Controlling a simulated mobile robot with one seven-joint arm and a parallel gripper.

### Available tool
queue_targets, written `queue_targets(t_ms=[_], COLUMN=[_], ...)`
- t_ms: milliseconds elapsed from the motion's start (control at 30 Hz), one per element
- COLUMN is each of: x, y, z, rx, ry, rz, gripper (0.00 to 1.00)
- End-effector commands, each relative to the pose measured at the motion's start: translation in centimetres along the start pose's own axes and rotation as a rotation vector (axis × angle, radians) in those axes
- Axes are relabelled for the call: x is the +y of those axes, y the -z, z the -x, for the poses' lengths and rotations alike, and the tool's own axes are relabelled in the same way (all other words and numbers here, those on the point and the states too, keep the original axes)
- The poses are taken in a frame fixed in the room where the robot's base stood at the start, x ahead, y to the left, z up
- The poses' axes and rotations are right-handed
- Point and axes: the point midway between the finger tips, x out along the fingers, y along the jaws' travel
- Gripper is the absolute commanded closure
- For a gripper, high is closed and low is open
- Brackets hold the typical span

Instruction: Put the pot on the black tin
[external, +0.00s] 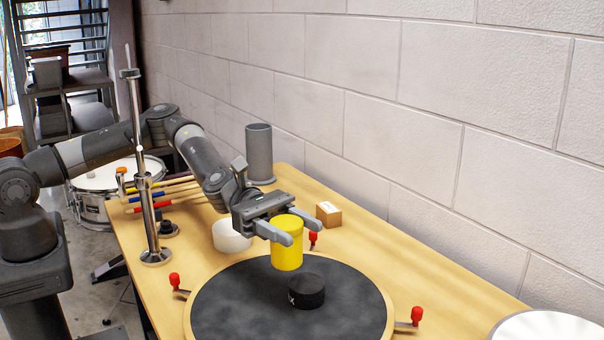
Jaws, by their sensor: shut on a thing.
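The yellow pot (287,250) is a plain upright cylinder. My gripper (298,230) is shut on it, with one finger on each side near its top. The black tin (307,291) is a short round tin with a small white mark on its side. It sits on the dark round pad (235,310) on the bench. In the external view the pot is just behind and slightly left of the tin, its lower edge close to the tin's top. I cannot tell whether they touch.
Red-capped clamps (416,316) stand around the pad. A small cardboard box (328,213), a white round container (231,236) and a grey cylinder (259,153) stand behind. A metal stand (144,190) rises at left. A white disc (548,327) is front right. The right bench strip is clear.

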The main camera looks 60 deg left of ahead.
Motion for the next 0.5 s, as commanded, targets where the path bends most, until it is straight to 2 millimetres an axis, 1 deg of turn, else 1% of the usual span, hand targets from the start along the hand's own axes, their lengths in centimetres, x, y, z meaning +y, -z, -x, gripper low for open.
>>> queue_targets(t_ms=[33, 100, 200, 367, 433, 500], x=[1.3, 2.7, 4.2, 5.3, 5.4, 5.3], y=[0.8, 1.6, 2.5, 3.2, 3.9, 5.0], z=[0.1, 0.1, 0.2, 0.3, 0.3, 0.3], rx=[0.0, -0.001, -0.001, 0.0, 0.001, 0.001], ry=[-0.005, -0.004, -0.002, -0.001, 0.0, 0.0], rz=[0.002, 0.003, 0.003, -0.001, 0.002, 0.002], gripper=[0.74, 0.74, 0.74, 0.74, 0.74, 0.74])
